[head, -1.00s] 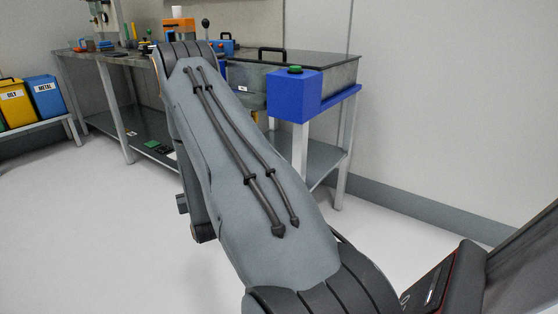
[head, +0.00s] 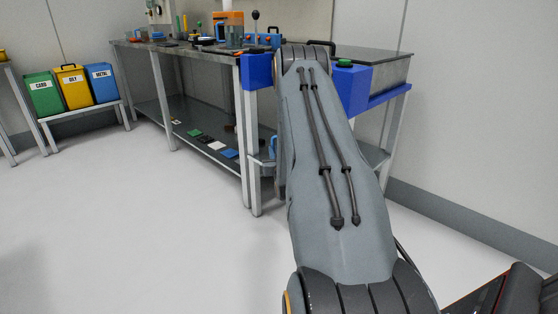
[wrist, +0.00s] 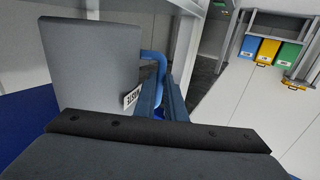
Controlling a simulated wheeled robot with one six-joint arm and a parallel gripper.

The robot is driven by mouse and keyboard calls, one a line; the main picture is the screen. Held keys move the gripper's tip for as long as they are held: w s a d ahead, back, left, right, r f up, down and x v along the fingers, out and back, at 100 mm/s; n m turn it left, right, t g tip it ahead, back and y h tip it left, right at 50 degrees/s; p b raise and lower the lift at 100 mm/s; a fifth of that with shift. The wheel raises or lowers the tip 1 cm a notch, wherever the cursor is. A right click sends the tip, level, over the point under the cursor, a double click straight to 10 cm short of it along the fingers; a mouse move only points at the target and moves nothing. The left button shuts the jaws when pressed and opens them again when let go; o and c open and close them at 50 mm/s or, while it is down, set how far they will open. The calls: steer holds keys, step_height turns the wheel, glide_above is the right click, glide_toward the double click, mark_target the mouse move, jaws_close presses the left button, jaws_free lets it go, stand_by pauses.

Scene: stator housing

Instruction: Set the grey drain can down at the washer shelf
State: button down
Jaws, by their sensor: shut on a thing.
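The grey drain can (wrist: 90,62) fills the upper left of the wrist view as a flat grey side, with a blue handle (wrist: 155,60) and a small white label. My gripper (wrist: 166,92) is shut on the can at its handle. In the head view my arm hides the gripper and most or all of the can. The washer (head: 352,86) with its blue front and metal lid stands behind my arm. Part of the low washer shelf (head: 374,155) shows beneath it. I cannot tell whether the can touches the shelf.
A workbench (head: 205,60) with tools stands left of the washer, with small coloured pieces on its lower shelf. Table legs (head: 246,155) stand close to the arm's left. Green, yellow and blue bins (head: 72,85) stand far left. The floor at left is clear.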

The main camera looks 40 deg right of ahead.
steer(key=shift+w+d+f+b, duration=0.1)
steer(key=shift+d+f+b, duration=0.35)
steer(key=shift+d+f, duration=0.4)
steer(key=shift+d+f+b, duration=0.45)
steer(key=shift+d+f, duration=0.15)
steer(key=shift+f, duration=0.3)
steer(key=shift+f, duration=0.1)
steer(key=c, duration=1.8)
jaws_free()
steer(key=p+v, duration=0.3)
steer(key=v, duration=0.9)
steer(key=shift+a, duration=0.1)
